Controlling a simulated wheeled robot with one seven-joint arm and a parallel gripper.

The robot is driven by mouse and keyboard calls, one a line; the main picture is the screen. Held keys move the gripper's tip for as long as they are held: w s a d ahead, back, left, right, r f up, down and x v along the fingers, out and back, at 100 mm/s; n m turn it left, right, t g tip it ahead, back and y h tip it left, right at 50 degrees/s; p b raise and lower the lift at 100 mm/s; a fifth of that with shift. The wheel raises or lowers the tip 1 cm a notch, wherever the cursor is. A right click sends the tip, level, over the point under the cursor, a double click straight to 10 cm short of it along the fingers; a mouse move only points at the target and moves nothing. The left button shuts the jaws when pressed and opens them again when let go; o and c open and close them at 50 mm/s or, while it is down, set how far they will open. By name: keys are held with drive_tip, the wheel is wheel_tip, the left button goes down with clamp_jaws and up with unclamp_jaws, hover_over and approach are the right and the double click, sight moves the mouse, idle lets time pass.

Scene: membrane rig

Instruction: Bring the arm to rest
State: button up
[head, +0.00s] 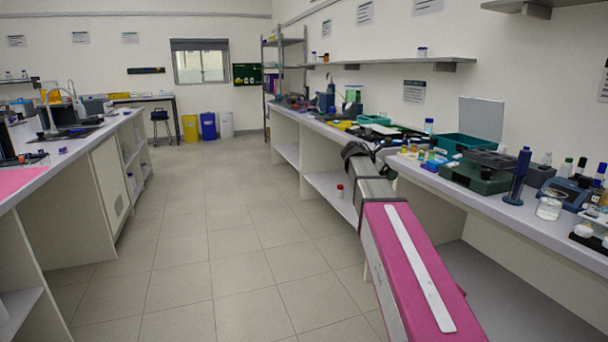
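My arm reaches forward from the bottom right, with a pink link bearing a white strip, then a grey link. Its dark far end, with my gripper (358,152), is at the front edge of the right-hand bench (308,125). The gripper is small and dark against the dark items on the bench. I cannot make out its fingers, or whether it holds or touches anything.
Green trays (466,146), bottles, a blue pipette-like stand (518,176) and a glass beaker (549,207) crowd the right bench beside my arm. A red-capped jar (340,191) stands on its lower shelf. The tiled aisle (205,245) is clear. Another bench (75,150) lines the left.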

drive_tip(key=s+a+f+m+g+y, duration=0.1)
drive_tip(key=s+a+f+m+y, duration=0.2)
drive_tip(key=f, duration=0.4)
drive_tip(key=s+f+m+y, duration=0.1)
drive_tip(key=s+f+m, duration=0.1)
drive_tip(key=s+f, duration=0.4)
drive_tip(key=s+a+f+m+g+y, duration=0.1)
drive_tip(key=s+a+f+m, duration=0.15)
drive_tip(key=f, duration=0.55)
drive_tip(key=s+a+f+m+g+y, duration=0.1)
drive_tip(key=s+a+f+m+y, duration=0.2)
drive_tip(key=s+f+m, duration=0.3)
drive_tip(key=s+a+f+m+g+y, duration=0.1)
drive_tip(key=s+a+f+m+y, duration=0.2)
drive_tip(key=s+f+m, duration=0.4)
drive_tip(key=s+a+f, duration=0.1)
drive_tip(key=s+f, duration=0.1)
drive_tip(key=s, duration=0.2)
drive_tip(key=shift+y, duration=0.3)
drive_tip(key=shift+o, duration=0.4)
